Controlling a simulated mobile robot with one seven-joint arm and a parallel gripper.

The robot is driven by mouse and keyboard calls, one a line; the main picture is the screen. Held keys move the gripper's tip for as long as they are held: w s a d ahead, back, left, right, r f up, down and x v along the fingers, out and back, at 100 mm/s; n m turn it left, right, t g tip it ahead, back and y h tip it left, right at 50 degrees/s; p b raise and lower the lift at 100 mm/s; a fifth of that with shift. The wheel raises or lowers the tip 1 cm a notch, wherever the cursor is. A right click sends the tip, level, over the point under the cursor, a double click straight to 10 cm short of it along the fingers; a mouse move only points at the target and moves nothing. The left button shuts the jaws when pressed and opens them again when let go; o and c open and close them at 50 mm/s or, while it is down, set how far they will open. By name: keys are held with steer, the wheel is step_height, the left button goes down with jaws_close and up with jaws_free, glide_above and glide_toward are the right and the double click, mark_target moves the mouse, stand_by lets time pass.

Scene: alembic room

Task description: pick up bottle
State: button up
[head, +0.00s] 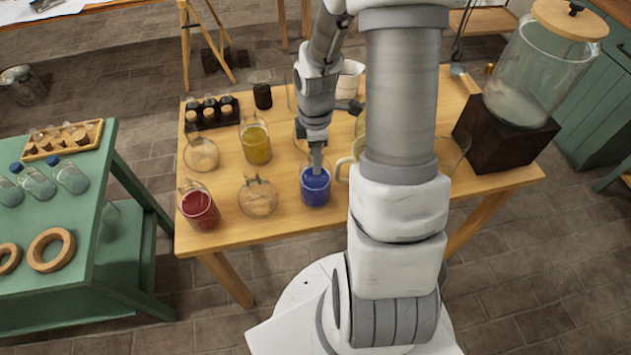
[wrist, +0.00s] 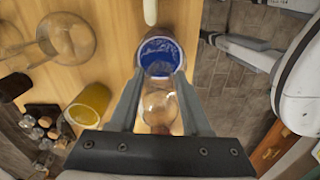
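Several bottles with blue caps and pale contents, one of them a bottle (head: 70,177), lie on the green cart at the left in the head view. A clear glass with blue contents (head: 316,188) stands on the wooden table. My gripper (head: 316,160) points down at this blue glass. In the wrist view my gripper (wrist: 159,78) has its fingers spread, with the blue glass (wrist: 158,52) at the fingertips. I cannot tell whether they touch it. A clear round flask (wrist: 160,103) shows between the fingers, farther along the table. Which thing is the task's bottle is unclear.
On the table (head: 285,225) stand a red glass (head: 199,207), a yellow glass (head: 257,145), a round flask (head: 258,197) and a dark vial rack (head: 210,112). A large jar (head: 537,65) on a dark block is at the right. My arm hides part of the table.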

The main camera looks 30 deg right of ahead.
jaws_close()
steer(key=shift+r, duration=0.1)
stand_by(0.9)
